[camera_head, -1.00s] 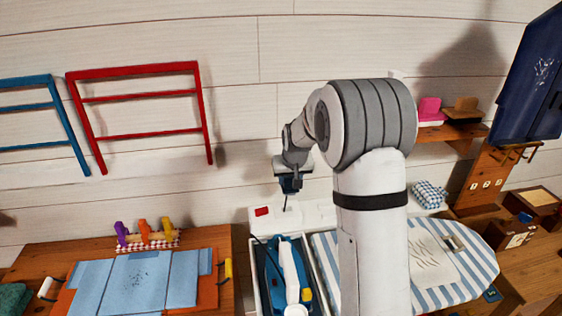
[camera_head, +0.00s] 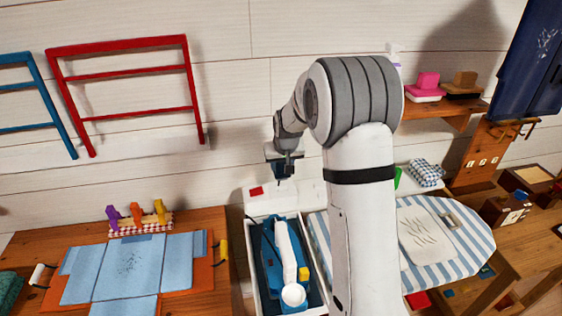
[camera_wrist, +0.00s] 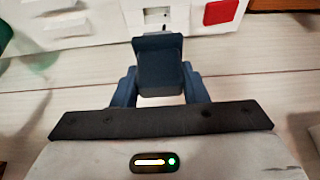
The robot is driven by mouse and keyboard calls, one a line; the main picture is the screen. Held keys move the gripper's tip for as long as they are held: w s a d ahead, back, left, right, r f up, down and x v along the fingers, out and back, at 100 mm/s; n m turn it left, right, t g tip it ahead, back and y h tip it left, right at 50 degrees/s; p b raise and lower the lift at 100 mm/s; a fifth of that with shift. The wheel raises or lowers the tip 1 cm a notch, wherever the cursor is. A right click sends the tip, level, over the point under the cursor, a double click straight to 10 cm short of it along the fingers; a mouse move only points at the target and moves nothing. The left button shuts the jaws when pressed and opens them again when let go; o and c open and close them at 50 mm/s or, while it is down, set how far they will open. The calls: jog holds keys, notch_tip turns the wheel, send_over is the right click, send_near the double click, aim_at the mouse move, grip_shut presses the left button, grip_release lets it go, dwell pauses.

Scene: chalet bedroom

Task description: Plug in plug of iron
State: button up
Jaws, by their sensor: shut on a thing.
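The iron (camera_head: 284,262), blue with a white handle, sits in an open-topped white-rimmed tray (camera_head: 254,292). A white box or panel with a red square (camera_head: 256,191) stands against the wall behind it; in the wrist view the white panel (camera_wrist: 195,27) shows a slot and small dark holes beside the red square. My gripper (camera_head: 281,176) is above this panel, pointing down. In the wrist view its blue fingers (camera_wrist: 158,72) are close around a dark block.
A striped ironing board (camera_head: 452,262) lies to the right, partly behind my arm. A wooden table with folded blue cloth (camera_head: 130,268) and coloured pegs (camera_head: 137,214) is at left. Red (camera_head: 125,108) and blue racks hang on the wall. A shelf (camera_head: 440,108) is at right.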

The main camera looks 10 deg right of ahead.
aim_at(282, 179)
jog(key=shift+f+b, duration=0.95)
jog(key=shift+f, duration=1.2)
jog(key=shift+f+b, duration=0.75)
jog(key=shift+f, duration=0.1)
jog(key=shift+f, duration=0.2)
jog(key=o, duration=1.1)
jog(key=shift+c, duration=0.2)
jog(key=shift+r, duration=0.1)
jog(key=b+v, duration=0.1)
jog(key=v, duration=0.6)
jog(key=shift+s+r, duration=0.15)
jog(key=s+r+g, duration=0.1)
jog(key=s+r, duration=0.1)
jog(key=s, duration=1.5)
jog(key=s+r+g, duration=0.1)
jog(key=s+r, duration=0.2)
jog(key=s, duration=1.4)
jog(key=shift+a, duration=0.15)
